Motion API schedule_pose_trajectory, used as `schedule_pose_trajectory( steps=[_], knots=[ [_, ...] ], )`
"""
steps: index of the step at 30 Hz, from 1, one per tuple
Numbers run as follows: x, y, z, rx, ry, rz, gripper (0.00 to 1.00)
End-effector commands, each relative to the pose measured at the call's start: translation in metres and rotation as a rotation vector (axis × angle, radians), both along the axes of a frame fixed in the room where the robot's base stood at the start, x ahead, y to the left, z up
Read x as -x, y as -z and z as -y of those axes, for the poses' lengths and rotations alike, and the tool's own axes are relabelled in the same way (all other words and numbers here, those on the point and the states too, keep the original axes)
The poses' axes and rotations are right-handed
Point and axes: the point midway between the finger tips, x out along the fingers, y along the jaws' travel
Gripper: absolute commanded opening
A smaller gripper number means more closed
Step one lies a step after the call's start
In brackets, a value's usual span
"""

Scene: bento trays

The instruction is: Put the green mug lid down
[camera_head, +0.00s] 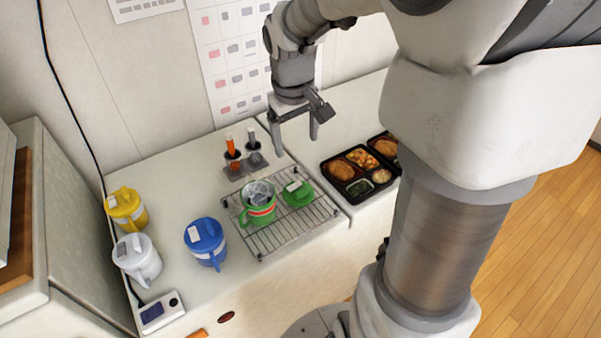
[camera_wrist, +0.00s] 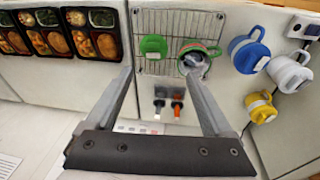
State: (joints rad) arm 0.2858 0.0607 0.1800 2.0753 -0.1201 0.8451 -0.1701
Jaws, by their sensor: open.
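The green mug lid (camera_head: 298,195) lies on the wire rack (camera_head: 262,252), right beside the open green mug (camera_head: 259,215). It has a pale label on top. In the wrist view the lid (camera_wrist: 153,45) lies on the rack left of the mug (camera_wrist: 199,49), which has something greyish and clear inside. My gripper (camera_head: 294,145) is open and empty, raised above the counter behind the rack and apart from the lid. In the wrist view the spread fingers (camera_wrist: 158,72) have nothing between them.
Yellow (camera_head: 126,209), white (camera_head: 137,260) and blue (camera_head: 206,244) lidded mugs stand left of the rack. A holder (camera_head: 249,164) with an orange and a grey upright item stands behind it. Bento trays (camera_head: 352,201) lie to the right. Bare counter separates the mugs from the holder.

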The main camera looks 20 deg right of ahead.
Motion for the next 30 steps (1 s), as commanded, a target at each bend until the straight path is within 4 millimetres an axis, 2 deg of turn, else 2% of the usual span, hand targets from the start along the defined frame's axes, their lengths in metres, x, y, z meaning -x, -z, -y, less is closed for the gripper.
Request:
schedule_pose_trajectory(
  steps=[1, 6, 15, 24, 30],
  knots=[
    [0.01, -0.012, -0.005, 0.005, 0.004, 0.025, 0.86],
    [0.042, -0.04, -0.02, 0.005, 0.03, 0.091, 0.86],
    [0.102, -0.072, -0.044, -0.034, 0.066, 0.218, 0.86],
    [0.153, -0.081, -0.058, -0.105, 0.098, 0.321, 0.86],
    [0.166, -0.079, -0.062, -0.132, 0.106, 0.344, 0.86]
  ],
)
